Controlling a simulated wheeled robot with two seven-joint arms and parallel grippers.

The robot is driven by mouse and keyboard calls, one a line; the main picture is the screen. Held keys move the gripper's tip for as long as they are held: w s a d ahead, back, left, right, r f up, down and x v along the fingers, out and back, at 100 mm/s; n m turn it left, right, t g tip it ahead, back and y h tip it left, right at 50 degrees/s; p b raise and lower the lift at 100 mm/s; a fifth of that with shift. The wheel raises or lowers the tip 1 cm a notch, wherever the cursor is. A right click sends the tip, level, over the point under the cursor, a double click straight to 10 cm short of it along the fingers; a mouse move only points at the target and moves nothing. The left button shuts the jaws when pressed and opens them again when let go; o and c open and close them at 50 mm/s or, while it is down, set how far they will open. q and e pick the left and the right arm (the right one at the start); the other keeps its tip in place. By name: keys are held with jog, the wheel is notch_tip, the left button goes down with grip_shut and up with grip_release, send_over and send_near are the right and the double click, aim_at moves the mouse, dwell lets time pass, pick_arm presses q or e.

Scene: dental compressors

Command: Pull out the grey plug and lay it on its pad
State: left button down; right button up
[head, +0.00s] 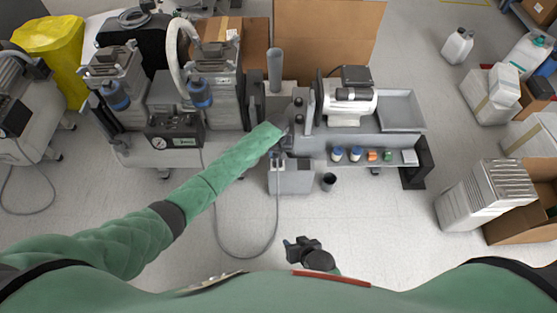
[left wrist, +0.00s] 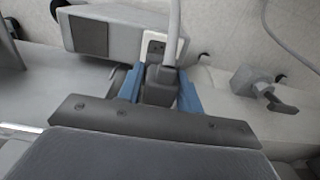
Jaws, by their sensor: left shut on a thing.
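The grey plug (left wrist: 160,86) is between the blue fingers of my left gripper (left wrist: 160,92) in the left wrist view, and the gripper is shut on it. A grey cable (left wrist: 174,30) runs up from the plug. A white socket plate (left wrist: 153,46) shows just beyond the plug; I cannot tell whether the plug is still seated in an outlet. In the head view my left gripper (head: 284,147) is above the grey box (head: 291,183) and hides the plug. My right gripper (head: 295,247) is low in the middle, apart from everything. I cannot pick out the pad for sure.
The cable (head: 277,205) hangs in front of the box and loops on the floor. A bench with blue, orange and green caps (head: 372,155) stands at the right of the box. A small dark cup (head: 329,181) is beside it.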

pick_arm(q)
jog(key=shift+r, duration=0.15)
pick_arm(e)
jog(key=shift+s+r, duration=0.1)
jog(key=shift+r, duration=0.15)
pick_arm(q)
jog(key=shift+r, duration=0.1)
jog(key=shift+r+p, duration=0.1)
jog(key=shift+p, duration=0.2)
pick_arm(e)
jog(key=shift+r, duration=0.75)
jog(key=shift+r, duration=0.1)
jog(key=shift+r, duration=0.1)
pick_arm(q)
jog(key=shift+r, duration=0.2)
pick_arm(e)
jog(key=shift+w+r, duration=0.2)
jog(key=shift+r, duration=0.55)
pick_arm(q)
jog(key=shift+r+p, duration=0.1)
jog(key=shift+p, duration=0.25)
pick_arm(e)
jog(key=shift+r, duration=0.15)
